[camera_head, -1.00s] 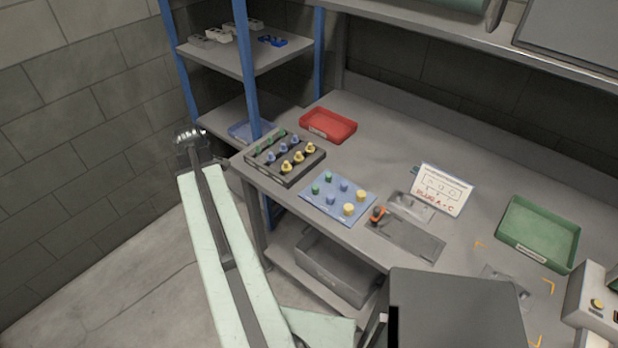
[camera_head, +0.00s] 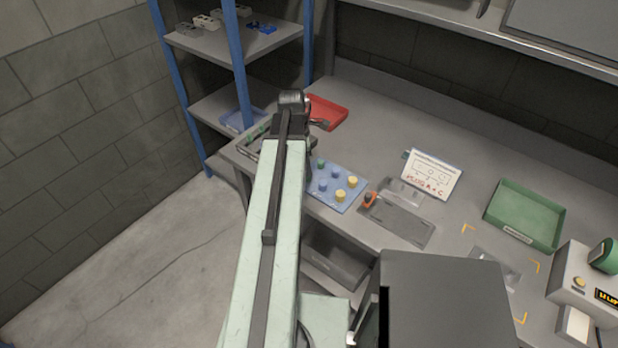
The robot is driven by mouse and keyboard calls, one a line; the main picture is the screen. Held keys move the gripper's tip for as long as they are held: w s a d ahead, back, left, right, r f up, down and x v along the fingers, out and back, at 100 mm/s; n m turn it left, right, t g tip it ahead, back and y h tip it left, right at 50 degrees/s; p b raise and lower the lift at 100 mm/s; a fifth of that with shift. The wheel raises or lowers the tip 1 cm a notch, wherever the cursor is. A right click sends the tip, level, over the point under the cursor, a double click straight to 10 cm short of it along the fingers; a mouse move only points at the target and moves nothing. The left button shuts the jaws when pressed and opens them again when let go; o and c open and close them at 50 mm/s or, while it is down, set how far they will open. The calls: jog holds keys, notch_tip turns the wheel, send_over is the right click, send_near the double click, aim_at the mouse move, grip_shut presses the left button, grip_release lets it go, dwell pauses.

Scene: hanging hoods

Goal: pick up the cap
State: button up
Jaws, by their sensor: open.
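Several small green, blue and yellow caps stand on a light blue mat (camera_head: 322,200) on the bench. Among them are a yellow cap (camera_head: 340,196), a blue cap (camera_head: 336,172) and a green cap (camera_head: 320,163). A dark slotted rack (camera_head: 243,150) with more caps is mostly hidden behind my arm; a few green tops show at its left. I cannot tell which cap the task means. My gripper (camera_head: 320,125) is open at the arm's end, above the bench between the rack and the red tray. Its fingers are small and partly hidden, and I see nothing held.
A red tray (camera_head: 328,114) stands close behind my gripper. A blue-post shelf (camera_head: 240,75) rises at the left. To the right are an orange-handled tool (camera_head: 368,200), a sign card (camera_head: 432,176), a green tray (camera_head: 525,215) and a label machine (camera_head: 580,283).

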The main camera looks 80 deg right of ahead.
jog(key=f+b, duration=0.5)
jog(key=shift+s+f, duration=0.2)
jog(key=shift+r, duration=0.2)
grip_shut()
jog(key=shift+r, duration=0.1)
